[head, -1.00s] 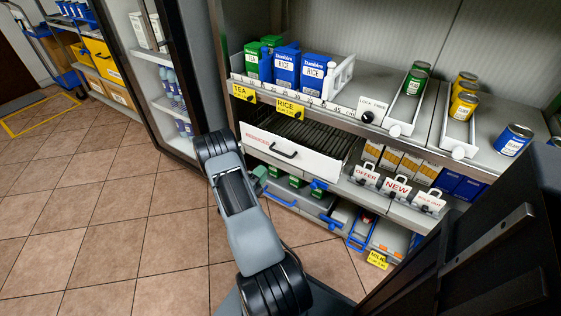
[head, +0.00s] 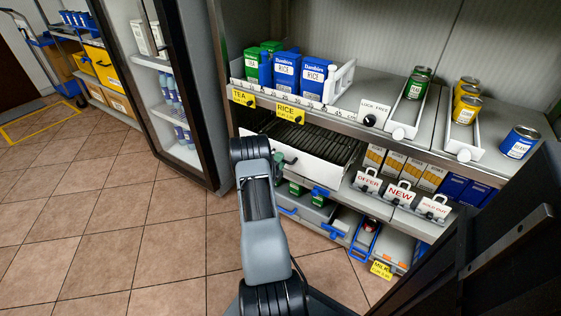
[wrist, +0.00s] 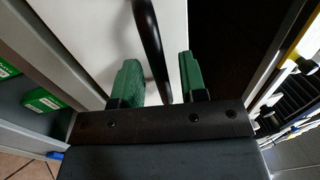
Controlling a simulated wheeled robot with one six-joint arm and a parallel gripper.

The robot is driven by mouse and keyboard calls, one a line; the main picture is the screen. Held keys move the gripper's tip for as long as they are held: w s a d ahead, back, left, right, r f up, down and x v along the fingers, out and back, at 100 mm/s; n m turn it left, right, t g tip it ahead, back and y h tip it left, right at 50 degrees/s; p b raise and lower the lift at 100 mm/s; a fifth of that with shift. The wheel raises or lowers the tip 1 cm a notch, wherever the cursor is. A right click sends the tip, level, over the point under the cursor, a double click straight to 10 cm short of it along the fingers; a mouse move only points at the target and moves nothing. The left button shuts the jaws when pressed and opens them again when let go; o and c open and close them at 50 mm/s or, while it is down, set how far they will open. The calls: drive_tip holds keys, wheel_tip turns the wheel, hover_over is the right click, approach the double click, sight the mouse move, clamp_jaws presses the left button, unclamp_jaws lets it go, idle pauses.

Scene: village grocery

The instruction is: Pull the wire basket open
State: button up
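The wire basket (head: 325,138) sits under the top shelf, with dark wires behind a white front panel (head: 318,170). The panel carries a black bar handle, mostly hidden by my arm in the head view. In the wrist view the handle (wrist: 150,45) stands out from the white panel (wrist: 95,35) and runs down between my green fingertips. My gripper (wrist: 158,80) is open, with one finger on each side of the handle and gaps visible on both sides. In the head view only a bit of the green gripper (head: 278,167) shows beside the panel.
Tea and rice boxes (head: 286,75) stand on the shelf above. Cartons (head: 392,163) and sign cards (head: 400,197) are to the right. Lower drawers (head: 305,208) lie below. A glass-doored fridge (head: 172,95) stands left. The tiled floor in front is clear.

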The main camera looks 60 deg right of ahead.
drive_tip(key=shift+d+r, duration=0.1)
drive_tip(key=shift+d, duration=0.25)
clamp_jaws()
idle(0.4)
